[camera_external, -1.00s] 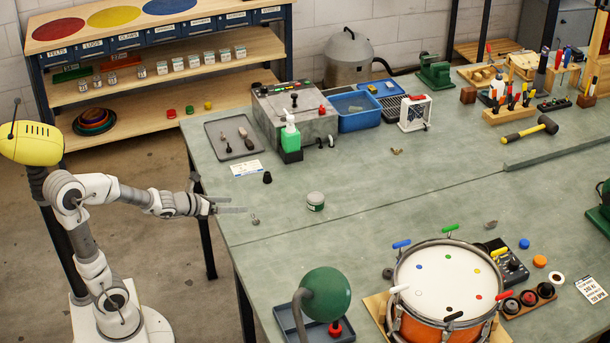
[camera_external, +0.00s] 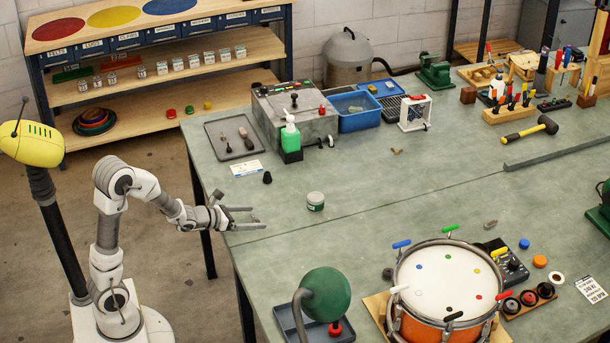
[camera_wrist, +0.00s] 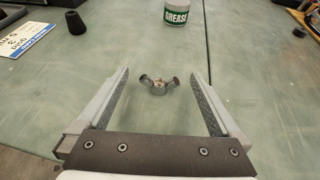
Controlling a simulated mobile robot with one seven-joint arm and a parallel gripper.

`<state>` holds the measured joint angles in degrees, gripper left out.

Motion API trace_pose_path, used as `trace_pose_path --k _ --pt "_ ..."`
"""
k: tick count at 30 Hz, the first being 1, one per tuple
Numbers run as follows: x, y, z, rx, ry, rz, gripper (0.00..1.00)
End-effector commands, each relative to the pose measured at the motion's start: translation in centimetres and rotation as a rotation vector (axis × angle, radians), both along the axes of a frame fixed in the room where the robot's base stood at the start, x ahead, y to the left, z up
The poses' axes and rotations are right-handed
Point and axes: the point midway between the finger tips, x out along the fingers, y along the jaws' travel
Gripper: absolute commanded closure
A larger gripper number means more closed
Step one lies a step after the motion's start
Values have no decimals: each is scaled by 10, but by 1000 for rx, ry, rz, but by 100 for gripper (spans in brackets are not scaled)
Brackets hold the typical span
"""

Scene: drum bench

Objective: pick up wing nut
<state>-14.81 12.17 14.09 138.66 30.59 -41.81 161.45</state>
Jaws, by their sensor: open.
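The wing nut (camera_wrist: 159,85) is a small metal piece with two wings, lying on the green bench top. In the external view the wing nut (camera_external: 256,219) is a tiny grey shape near the bench's left edge. My gripper (camera_external: 251,215) is low over that edge there, its fingers open and empty around or just short of the wing nut. How high the fingers are above the bench is hard to tell.
A grease tin (camera_external: 316,201) stands beyond the wing nut, also seen in the wrist view (camera_wrist: 176,12). A black cone (camera_external: 267,178) and a label card (camera_external: 246,168) lie farther back. Bench between is clear.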

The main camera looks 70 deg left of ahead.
Motion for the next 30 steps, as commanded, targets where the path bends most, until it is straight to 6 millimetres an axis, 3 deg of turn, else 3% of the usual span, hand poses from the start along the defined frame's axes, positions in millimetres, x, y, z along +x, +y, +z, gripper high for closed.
trace_pose_path --k 4,12,27,30 --pt "13 2 -6 0 1 -1 0" --pt "15 2 -6 0 0 0 0" --pt "15 2 -6 0 0 0 89" --pt "15 2 -6 0 0 0 89"
